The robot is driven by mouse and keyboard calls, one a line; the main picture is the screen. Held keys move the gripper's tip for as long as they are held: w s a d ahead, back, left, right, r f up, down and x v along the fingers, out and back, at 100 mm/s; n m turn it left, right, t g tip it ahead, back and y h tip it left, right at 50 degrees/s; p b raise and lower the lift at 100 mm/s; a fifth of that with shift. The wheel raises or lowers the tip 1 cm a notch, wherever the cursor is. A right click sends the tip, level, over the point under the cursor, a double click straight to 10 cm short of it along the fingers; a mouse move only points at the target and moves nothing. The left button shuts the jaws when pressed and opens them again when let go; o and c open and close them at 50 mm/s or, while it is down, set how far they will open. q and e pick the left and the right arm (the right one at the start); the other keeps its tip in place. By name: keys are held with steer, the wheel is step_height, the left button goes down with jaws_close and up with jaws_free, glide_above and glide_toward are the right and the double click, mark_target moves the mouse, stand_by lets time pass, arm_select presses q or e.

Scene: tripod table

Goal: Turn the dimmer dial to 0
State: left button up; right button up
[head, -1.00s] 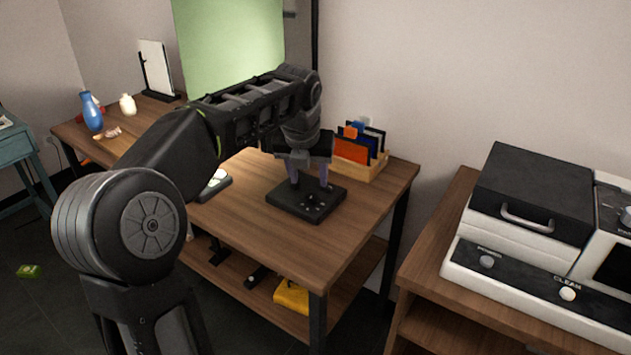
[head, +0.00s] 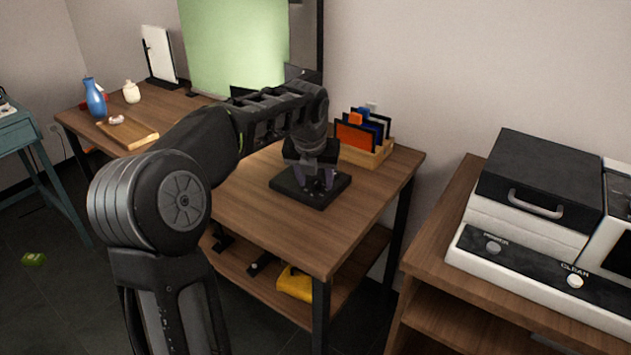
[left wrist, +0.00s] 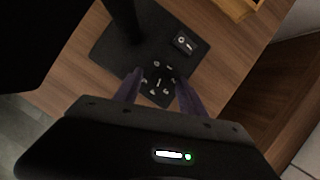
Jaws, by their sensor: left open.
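The dimmer dial (left wrist: 158,84) is a small dark round control with pale marks around it, near one corner of a flat black base (left wrist: 112,47). In the head view this base (head: 284,186) lies on the wooden table, and my gripper hides most of its top. My left gripper (head: 319,186) is over the base, pointing down. In the left wrist view its two purple-grey fingers (left wrist: 159,90) are apart, one on each side of the dial. I cannot tell whether they touch it. The dial's pointer setting is too small to read surely.
A rocker switch (left wrist: 184,42) and a black post (left wrist: 124,20) are on the same base. A wooden rack with coloured cards (head: 372,152) stands just behind. The table front (head: 300,235) is clear. A machine with a black lid (head: 545,185) stands on the right-hand table.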

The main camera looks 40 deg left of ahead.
arm_select(q)
steer(key=shift+w+f, duration=0.1)
steer(key=shift+f, duration=0.05)
steer(key=shift+c, duration=0.2)
jaws_close()
stand_by(0.3)
